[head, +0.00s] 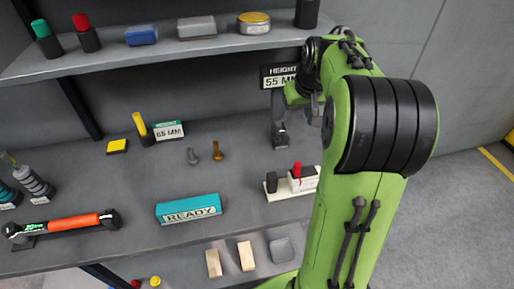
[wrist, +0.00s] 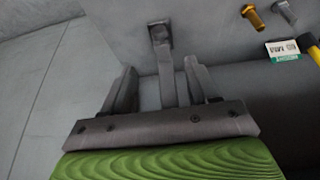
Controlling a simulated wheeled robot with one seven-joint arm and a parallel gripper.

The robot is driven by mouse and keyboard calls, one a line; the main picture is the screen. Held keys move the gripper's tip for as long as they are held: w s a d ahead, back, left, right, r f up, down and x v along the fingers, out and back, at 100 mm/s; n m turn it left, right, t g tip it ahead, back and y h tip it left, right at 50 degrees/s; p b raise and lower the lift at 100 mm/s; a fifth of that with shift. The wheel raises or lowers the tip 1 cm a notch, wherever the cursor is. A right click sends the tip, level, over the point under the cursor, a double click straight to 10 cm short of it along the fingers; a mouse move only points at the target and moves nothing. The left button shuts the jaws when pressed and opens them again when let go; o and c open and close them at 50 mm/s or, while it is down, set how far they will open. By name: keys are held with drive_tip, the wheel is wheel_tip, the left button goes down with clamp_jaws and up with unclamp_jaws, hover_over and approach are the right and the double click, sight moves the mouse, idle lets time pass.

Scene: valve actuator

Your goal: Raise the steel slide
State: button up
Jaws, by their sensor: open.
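The grey steel slide (head: 278,106) stands upright on a small dark foot (head: 281,137), below the sign reading HEIGHT 55 MM (head: 281,78). In the wrist view, the slide (wrist: 165,62) shows as a narrow bar running from its dark foot (wrist: 158,35) down between my fingers. My gripper (wrist: 160,76) is open, with one finger on each side of the bar and a visible gap at each side. In the head view, my gripper is partly hidden by my arm, just right of the slide. The lower part of the bar in the wrist view is hidden behind the gripper body.
Two bolts (head: 205,153), a 65 MM card (head: 169,131) with a yellow-topped marker and a READY block (head: 188,208) lie left on the bench. A white block with a red knob (head: 298,180) stands in front. A shelf (head: 150,58) overhangs behind.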

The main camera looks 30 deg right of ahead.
sight(286, 136)
drive_tip(key=b+x, duration=0.3)
drive_tip(key=x, duration=1.2)
drive_tip(key=shift+w+d+f, duration=0.1)
drive_tip(key=shift+w+f, duration=0.15)
drive_tip(key=shift+f, duration=0.05)
clamp_jaws()
